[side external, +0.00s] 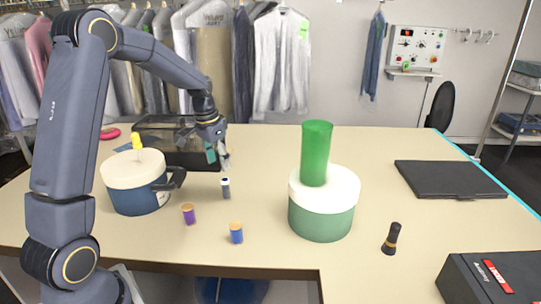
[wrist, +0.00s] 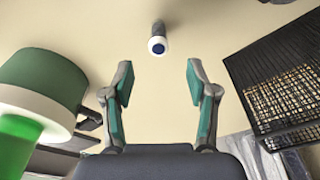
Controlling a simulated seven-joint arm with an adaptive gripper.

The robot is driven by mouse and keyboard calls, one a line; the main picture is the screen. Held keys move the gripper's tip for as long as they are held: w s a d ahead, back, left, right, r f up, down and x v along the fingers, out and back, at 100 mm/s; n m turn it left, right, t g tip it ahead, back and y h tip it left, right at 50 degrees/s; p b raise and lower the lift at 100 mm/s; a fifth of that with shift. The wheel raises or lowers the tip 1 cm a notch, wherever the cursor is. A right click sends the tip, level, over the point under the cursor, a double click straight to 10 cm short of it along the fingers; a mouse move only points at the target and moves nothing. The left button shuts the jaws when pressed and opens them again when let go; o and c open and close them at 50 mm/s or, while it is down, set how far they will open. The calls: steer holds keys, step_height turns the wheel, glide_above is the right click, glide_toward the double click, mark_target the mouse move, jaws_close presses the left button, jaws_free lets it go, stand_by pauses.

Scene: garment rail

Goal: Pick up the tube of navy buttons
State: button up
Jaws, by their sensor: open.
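A small tube with a dark navy top ringed in white (side external: 226,189) stands on the table just below my gripper (side external: 221,158). Its contents are too small to make out, so I cannot confirm navy buttons. In the wrist view this tube (wrist: 157,40) is ahead of the fingertips, roughly centred between them and apart from both. My gripper (wrist: 158,82) is open and empty, with teal pads. Two cork-topped tubes stand nearer the front: a purple one (side external: 188,214) and a blue one (side external: 236,233).
A blue pot with a cream lid (side external: 138,200) stands left of the tube. A dark open box (side external: 160,131) is behind. A green pot (side external: 320,220) bearing a green cylinder (side external: 316,150) is right. A black bottle (side external: 391,238) and dark flat case (side external: 448,179) lie farther right.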

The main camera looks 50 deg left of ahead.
mark_target(227, 188)
steer(key=f, duration=0.3)
steer(key=w+f, duration=0.1)
steer(key=f, duration=0.3)
steer(key=w+f, duration=0.1)
steer(key=f, duration=0.3)
steer(key=shift+r, duration=0.1)
jaws_close()
